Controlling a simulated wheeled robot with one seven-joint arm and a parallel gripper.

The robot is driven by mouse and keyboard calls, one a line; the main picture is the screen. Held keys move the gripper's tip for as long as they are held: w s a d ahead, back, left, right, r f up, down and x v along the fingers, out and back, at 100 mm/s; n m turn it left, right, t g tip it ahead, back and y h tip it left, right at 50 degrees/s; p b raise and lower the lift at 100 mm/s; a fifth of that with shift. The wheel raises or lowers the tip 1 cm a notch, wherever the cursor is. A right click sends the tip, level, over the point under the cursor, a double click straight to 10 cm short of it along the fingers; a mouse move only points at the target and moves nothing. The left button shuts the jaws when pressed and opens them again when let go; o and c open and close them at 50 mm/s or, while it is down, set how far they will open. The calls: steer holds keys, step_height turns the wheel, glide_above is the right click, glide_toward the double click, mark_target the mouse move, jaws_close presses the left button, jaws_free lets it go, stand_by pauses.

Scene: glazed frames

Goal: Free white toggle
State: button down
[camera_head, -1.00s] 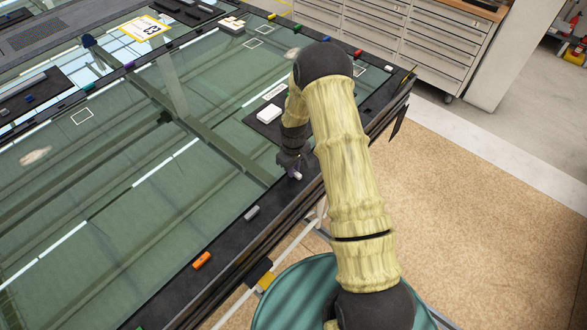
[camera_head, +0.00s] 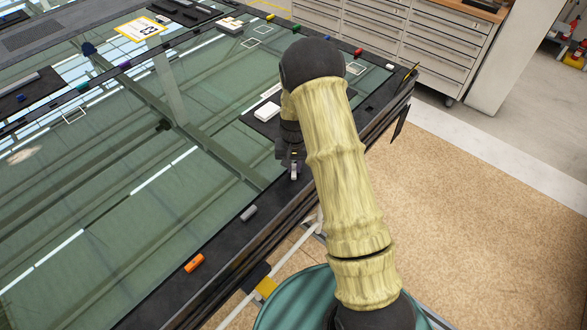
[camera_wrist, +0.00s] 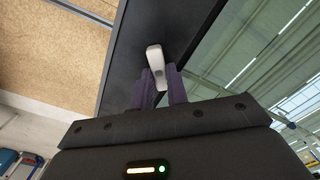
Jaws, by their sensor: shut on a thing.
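The white toggle (camera_wrist: 155,62) sits on the black frame border (camera_wrist: 130,60) of the glazed panel. In the wrist view my gripper (camera_wrist: 162,82) has its two purple-grey fingers on either side of the toggle's near end, shut on it. The toggle's far end sticks out beyond the fingertips. In the head view the toggle (camera_head: 294,172) shows as a small white piece just below my gripper (camera_head: 293,163), on the near border. My arm hides part of the frame to the right.
A grey toggle (camera_head: 249,213) and an orange toggle (camera_head: 194,263) lie along the same border, nearer me. A white block (camera_head: 267,111) rests on a dark pad beyond my gripper. Green glass (camera_head: 130,210) spreads left. Drawer cabinets (camera_head: 400,45) stand behind.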

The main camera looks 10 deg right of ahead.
mark_target(295, 169)
steer(key=m+b, duration=0.1)
steer(key=m, duration=0.2)
steer(key=shift+m, duration=0.3)
steer(key=m, duration=0.4)
steer(key=shift+d, duration=0.15)
steer(key=shift+r, duration=0.1)
steer(key=c, duration=1.4)
jaws_free()
step_height(295, 169, up, 17)
steer(key=b, duration=0.3)
steer(key=shift+r, duration=0.15)
